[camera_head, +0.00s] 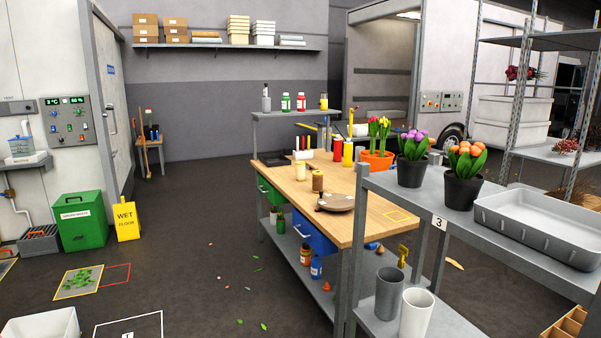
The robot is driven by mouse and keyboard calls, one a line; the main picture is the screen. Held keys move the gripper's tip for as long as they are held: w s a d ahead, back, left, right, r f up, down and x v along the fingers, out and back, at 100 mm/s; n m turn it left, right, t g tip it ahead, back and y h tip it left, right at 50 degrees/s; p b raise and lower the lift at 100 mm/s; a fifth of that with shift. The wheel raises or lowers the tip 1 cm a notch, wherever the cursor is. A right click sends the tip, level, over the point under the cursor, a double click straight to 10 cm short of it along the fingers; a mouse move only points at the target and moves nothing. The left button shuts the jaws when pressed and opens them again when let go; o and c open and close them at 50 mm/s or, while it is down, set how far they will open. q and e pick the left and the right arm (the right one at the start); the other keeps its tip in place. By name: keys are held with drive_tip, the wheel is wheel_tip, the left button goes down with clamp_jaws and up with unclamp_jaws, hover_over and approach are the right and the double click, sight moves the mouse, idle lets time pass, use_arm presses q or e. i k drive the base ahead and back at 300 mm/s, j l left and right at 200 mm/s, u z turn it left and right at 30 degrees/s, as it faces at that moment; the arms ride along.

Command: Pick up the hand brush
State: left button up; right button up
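I cannot clearly make out a hand brush in the head view. A flat brown rounded thing (337,202) with a small dark part lies on the wooden workbench (372,228); I cannot tell what it is. A small tan thing (454,264) lies on the floor right of the bench, too small to identify. A long-handled broom-like tool (143,155) leans by the far wall, beside the door. Neither of my grippers is in view.
A grey shelf (402,190) with flower pots and a grey tray (540,228) stands at the near right. A green bin (82,222) and yellow wet-floor sign (126,220) stand left. The floor between is mostly clear, with scattered leaves and petals.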

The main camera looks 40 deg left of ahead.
sight(309, 164)
drive_tip(key=i+j+u, duration=0.45)
drive_tip(key=j, duration=0.25)
drive_tip(key=i+j+u, duration=0.95)
drive_tip(key=i, duration=0.15)
drive_tip(key=i+u, duration=0.5)
drive_tip(key=i+z, duration=0.1)
drive_tip(key=i, duration=0.65)
drive_tip(key=i+j+z, duration=0.15)
drive_tip(key=i, duration=0.55)
drive_tip(key=i+j+z, duration=0.1)
drive_tip(key=i, duration=0.65)
drive_tip(key=i+l+z, duration=0.25)
drive_tip(key=i+z, duration=0.2)
drive_tip(key=i, duration=0.15)
drive_tip(key=i+z, duration=0.5)
drive_tip(key=i, duration=0.15)
drive_tip(key=i+l, duration=0.1)
drive_tip(key=i+l+z, duration=0.05)
drive_tip(key=i, duration=0.05)
